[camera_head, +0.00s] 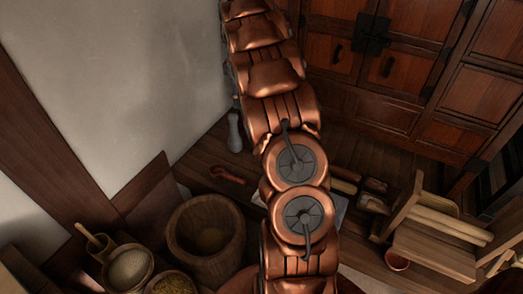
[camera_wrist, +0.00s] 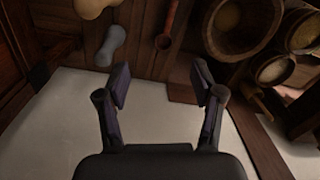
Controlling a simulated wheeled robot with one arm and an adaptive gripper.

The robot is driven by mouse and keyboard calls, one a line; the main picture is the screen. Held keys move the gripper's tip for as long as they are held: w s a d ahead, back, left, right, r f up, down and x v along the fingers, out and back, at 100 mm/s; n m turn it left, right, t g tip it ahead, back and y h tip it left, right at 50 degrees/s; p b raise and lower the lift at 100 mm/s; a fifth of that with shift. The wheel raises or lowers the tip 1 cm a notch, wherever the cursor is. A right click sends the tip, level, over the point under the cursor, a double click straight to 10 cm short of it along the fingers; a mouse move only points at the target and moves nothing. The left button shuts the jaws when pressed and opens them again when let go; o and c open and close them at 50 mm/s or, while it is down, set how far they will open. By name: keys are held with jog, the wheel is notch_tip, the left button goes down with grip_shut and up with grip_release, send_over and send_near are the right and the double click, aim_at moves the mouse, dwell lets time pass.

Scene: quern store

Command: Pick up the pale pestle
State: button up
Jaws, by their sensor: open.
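A cream, rounded thing (camera_wrist: 95,7), which looks like the pale pestle, is cut off by the top edge of the wrist view. A grey, waisted, pestle-shaped thing (camera_wrist: 112,46) lies or stands just below it there, near the wall. The grey one also shows in the head view (camera_head: 235,132), left of my arm by the wall. I cannot make out the cream one in the head view; my arm may cover it. My gripper (camera_wrist: 160,84) is open and empty, with both things beyond its left finger. It is hidden in the head view.
A reddish-brown ladle (camera_head: 228,174) lies on the dark boards beside a large wooden mortar (camera_head: 186,248). Grain tubs (camera_head: 128,268) stand at the lower left. A wooden rack (camera_head: 435,250) and small red bowl (camera_head: 397,260) are at right. The pale wall (camera_wrist: 75,120) is close.

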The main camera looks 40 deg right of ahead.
jog(key=w+d+f+n+b, duration=0.1)
jog(key=d+f, duration=0.3)
jog(key=w+d+f+n+b, duration=0.1)
jog(key=d+f, duration=0.3)
jog(key=f, duration=0.1)
jog(key=d+f+n+t+b, duration=0.1)
jog(key=d+f+b, duration=0.1)
jog(key=d+f, duration=0.2)
jog(key=shift+w+d+f+y, duration=0.3)
jog(key=shift+w+d, duration=0.1)
jog(key=shift+d, duration=0.1)
jog(key=shift+a+f, duration=0.15)
jog(key=shift+f, duration=1.1)
jog(key=shift+a+f, duration=0.2)
jog(key=shift+f, duration=1.1)
jog(key=shift+a+f, duration=0.15)
jog(key=shift+f, duration=1.1)
grip_shut()
